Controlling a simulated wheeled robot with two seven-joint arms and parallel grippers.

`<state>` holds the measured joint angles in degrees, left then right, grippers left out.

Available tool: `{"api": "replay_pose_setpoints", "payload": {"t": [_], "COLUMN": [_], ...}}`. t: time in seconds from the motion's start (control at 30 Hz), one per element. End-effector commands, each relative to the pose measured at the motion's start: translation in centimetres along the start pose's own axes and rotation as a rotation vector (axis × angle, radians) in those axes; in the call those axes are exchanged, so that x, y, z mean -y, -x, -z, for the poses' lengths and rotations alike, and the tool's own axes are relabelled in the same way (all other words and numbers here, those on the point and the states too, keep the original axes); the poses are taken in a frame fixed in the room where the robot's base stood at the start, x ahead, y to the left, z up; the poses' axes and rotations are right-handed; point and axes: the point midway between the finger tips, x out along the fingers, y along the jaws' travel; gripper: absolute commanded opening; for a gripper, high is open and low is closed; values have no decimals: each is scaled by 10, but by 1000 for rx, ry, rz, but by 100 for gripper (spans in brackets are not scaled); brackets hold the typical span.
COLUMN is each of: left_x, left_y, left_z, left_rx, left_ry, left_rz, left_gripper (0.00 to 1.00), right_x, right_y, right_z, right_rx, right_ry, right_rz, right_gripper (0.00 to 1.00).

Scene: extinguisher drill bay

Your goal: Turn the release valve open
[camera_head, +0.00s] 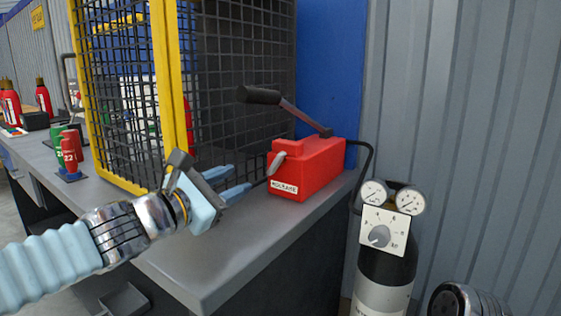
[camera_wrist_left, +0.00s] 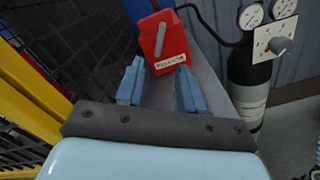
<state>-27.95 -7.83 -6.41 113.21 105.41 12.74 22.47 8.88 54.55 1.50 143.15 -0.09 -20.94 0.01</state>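The red pump body (camera_head: 318,165) sits on the grey bench, with a white label (camera_head: 284,187) that seems to read RELEASE. The release valve's small grey lever (camera_head: 277,162) is on its front face, tilted. The lever (camera_wrist_left: 160,40) also shows in the left wrist view, above the label. My left gripper (camera_head: 240,180) is open and empty, to the left of the valve and apart from it. In the left wrist view its blue fingers (camera_wrist_left: 160,82) point at the pump body, one on each side of the label.
A long black-handled lever (camera_head: 262,96) rises from the pump's top. A black hose runs toward a cylinder (camera_head: 385,268) with gauges and a dial plate (camera_head: 384,230). A yellow-framed mesh cage (camera_head: 165,90) stands close behind my left gripper. The bench front (camera_head: 245,240) is clear.

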Motion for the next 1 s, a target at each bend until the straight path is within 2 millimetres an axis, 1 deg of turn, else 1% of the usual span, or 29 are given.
{"api": "replay_pose_setpoints", "payload": {"t": [0.1, 0.23, 0.4, 0.5, 0.6, 0.7, 1.0], "left_x": [3, 3, 1, 1, 0, 1, 1], "left_y": [-22, -53, -91, -108, -120, -127, -129], "left_z": [3, 1, 0, 0, 0, 0, 1], "left_rx": [-2, -2, -2, -3, -2, -2, -1], "left_ry": [1, -1, -1, -1, -1, -1, -1], "left_rz": [4, 4, 4, 3, 2, 2, 1], "left_gripper": [38, 38, 38, 38, 38, 38, 38], "right_x": [-2, -3, 0, 1, 3, 4, 4], "right_y": [-4, -4, 1, 3, 5, 6, 6], "right_z": [0, 1, 0, 0, 0, -1, -1], "right_rx": [-1, -2, -1, 0, 1, 2, 3], "right_ry": [-1, -2, -1, 0, 2, 2, 2], "right_rz": [-1, -2, -1, 0, 1, 2, 2], "right_gripper": [0, 0, 0, 0, 0, 0, 0]}}
